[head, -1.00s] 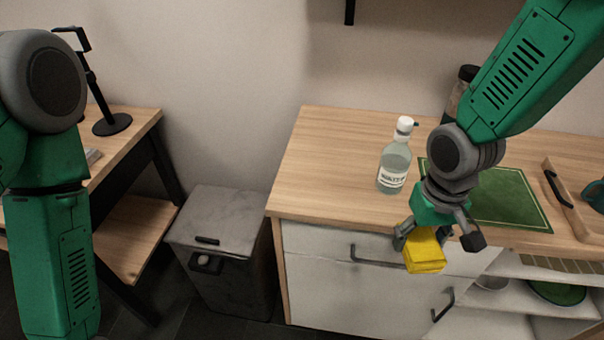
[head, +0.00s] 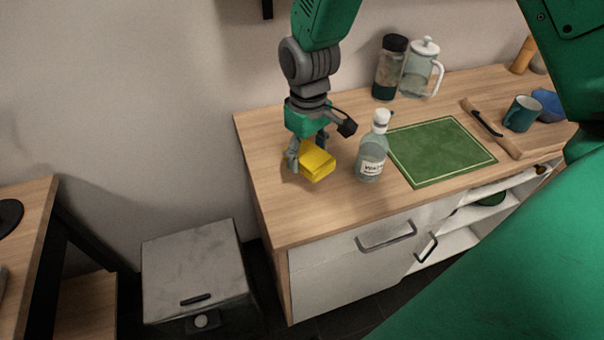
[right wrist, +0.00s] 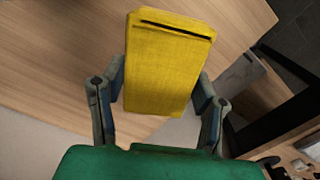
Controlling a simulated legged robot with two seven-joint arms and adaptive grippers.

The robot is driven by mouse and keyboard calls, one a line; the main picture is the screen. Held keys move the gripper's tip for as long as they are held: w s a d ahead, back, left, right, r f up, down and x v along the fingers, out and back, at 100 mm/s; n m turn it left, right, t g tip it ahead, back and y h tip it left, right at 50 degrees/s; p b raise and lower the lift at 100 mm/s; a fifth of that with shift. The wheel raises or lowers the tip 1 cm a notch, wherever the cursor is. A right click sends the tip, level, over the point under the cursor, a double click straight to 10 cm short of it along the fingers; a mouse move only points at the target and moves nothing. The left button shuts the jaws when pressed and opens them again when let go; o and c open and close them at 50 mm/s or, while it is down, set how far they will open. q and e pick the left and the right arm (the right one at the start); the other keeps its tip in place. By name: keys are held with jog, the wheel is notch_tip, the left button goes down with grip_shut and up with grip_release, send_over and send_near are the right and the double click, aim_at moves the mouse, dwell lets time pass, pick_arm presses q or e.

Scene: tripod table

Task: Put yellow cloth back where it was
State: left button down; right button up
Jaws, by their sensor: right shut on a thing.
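The yellow cloth (head: 318,163) is a folded block between the fingers of my right gripper (head: 308,158), over the left end of the wooden counter (head: 283,222). In the right wrist view the cloth (right wrist: 166,62) lies between both fingers (right wrist: 158,100), with wood behind it. My right gripper is shut on it. Whether the cloth touches the counter I cannot tell. My left gripper is not in view.
A jar (head: 389,72), a glass pitcher (head: 421,70) and a teal mug (head: 521,114) stand further back. A grey bin (head: 195,268) stands left of the counter.

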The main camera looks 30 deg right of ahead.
aim_at(307, 184)
jog(key=f, duration=0.2)
jog(key=shift+s+f, duration=0.2)
jog(key=shift+f, duration=0.2)
jog(key=shift+d+f, duration=0.1)
jog(key=shift+f, duration=0.6)
notch_tip(307, 184, down, 3)
jog(key=shift+r, duration=0.1)
jog(key=shift+a, duration=0.2)
jog(key=o, duration=1.2)
jog(key=shift+d, duration=0.15)
